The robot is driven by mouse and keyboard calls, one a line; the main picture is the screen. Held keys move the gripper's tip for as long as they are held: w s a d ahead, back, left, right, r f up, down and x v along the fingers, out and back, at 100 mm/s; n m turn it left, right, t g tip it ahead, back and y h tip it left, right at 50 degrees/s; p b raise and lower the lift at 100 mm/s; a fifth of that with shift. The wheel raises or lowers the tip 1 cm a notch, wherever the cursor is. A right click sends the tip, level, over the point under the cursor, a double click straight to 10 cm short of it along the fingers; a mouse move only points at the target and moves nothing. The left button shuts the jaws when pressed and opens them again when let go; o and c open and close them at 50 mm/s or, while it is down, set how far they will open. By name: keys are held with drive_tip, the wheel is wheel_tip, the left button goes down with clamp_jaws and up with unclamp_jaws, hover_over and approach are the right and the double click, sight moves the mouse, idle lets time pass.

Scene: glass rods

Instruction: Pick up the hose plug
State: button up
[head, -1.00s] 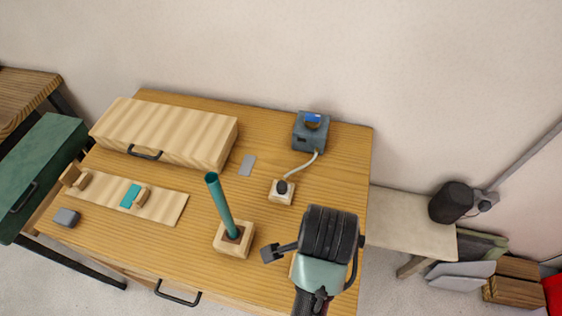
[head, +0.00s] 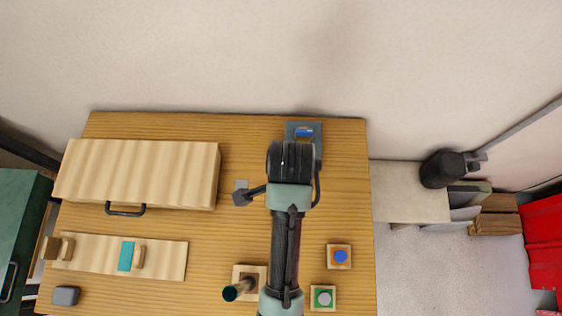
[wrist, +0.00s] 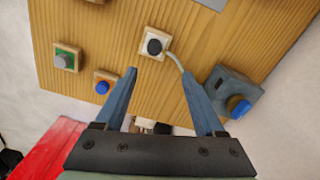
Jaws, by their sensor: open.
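The hose plug (wrist: 153,46) is a small black round cap seated in a pale wooden block (wrist: 143,53) in the wrist view. A pale hose (wrist: 174,62) curves from it toward a grey box (wrist: 222,84) with a blue knob (wrist: 238,107). My gripper (wrist: 160,73) is open, with two blue fingers spread wide and nothing held. In the picture, the plug lies just beyond the fingertips, between their lines, apart from them. In the head view my arm hides the plug, and only part of the grey box (head: 304,130) shows.
A green block with a grey button (head: 323,298) and an orange one with a blue button (head: 340,257) stand at the right of the table. A long wooden case (head: 140,172) lies at back left.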

drive_tip(key=f, duration=0.6)
drive_tip(key=shift+s+d, duration=0.1)
drive_tip(key=shift+s, duration=0.15)
drive_tip(key=f+p, duration=0.1)
drive_tip(key=f, duration=0.1)
drive_tip(key=s+f, duration=0.1)
drive_tip(key=f, duration=0.1)
drive_tip(key=shift+a+p, duration=0.2)
drive_tip(key=shift+p, duration=0.15)
drive_tip(key=shift+w+f, duration=0.1)
drive_tip(key=shift+f, duration=0.55)
clamp_jaws()
